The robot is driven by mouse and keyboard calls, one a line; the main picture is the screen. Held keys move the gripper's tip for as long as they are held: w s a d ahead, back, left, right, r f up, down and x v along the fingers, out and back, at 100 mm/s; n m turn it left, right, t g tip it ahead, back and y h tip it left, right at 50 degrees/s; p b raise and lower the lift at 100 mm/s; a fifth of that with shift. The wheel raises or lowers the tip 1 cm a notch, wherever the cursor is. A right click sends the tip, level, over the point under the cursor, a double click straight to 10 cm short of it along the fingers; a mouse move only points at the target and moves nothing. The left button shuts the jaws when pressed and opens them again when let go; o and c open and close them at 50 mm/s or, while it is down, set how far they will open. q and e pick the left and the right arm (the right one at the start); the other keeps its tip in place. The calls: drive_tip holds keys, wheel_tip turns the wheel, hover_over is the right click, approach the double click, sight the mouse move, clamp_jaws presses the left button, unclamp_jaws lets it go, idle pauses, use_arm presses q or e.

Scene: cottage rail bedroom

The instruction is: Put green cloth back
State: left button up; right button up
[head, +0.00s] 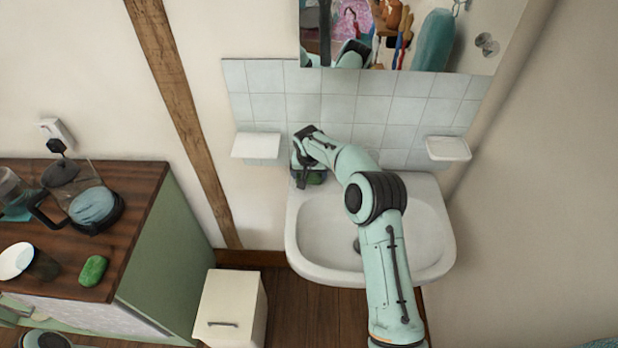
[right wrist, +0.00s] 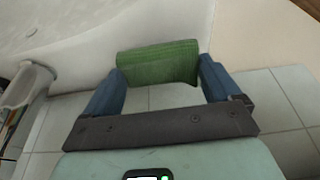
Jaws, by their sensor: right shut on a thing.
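The green cloth (right wrist: 158,63) is held between the two blue fingertips of my right gripper (right wrist: 158,75) in the right wrist view. It looks like a folded or rolled block with a ribbed surface. In the head view my right gripper (head: 306,176) is at the back left corner of the white sink, near the tiled wall. A dark green bit of the cloth (head: 316,179) shows below it. I cannot tell whether the cloth touches the sink rim. My left gripper is not in view.
The sink (head: 310,268) is below my right arm. Small white ledges are on the tiles at left (head: 257,146) and right (head: 448,149). A mirror (head: 480,35) hangs above. A wooden counter (head: 130,195) at left holds a coffee pot (head: 93,205), a white bowl (head: 16,261) and a green block (head: 93,270).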

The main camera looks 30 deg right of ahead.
drive_tip(key=shift+f, duration=1.15)
drive_tip(key=shift+f, duration=0.15)
drive_tip(key=o, duration=0.8)
drive_tip(key=v, duration=1.2)
drive_tip(key=shift+b, duration=0.4)
